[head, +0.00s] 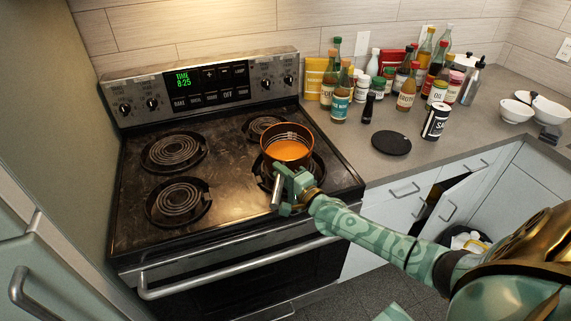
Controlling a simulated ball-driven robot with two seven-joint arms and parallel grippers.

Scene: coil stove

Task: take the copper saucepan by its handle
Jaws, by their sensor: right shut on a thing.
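The copper saucepan (287,144) stands upright over the front right coil of the stove (228,205), with orange showing inside it. Its handle (276,190) points toward the front edge of the stove. My right gripper (284,188) comes in from the right and is shut on the handle, just in front of the pan; its fingers hide part of the handle. My left gripper is not in view.
Three bare coils (174,151) fill the other burner places. Several bottles and jars (407,92) crowd the counter at the right, with a black round lid (391,143) and a salt canister (436,121) in front. A cabinet door (462,198) below stands partly open.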

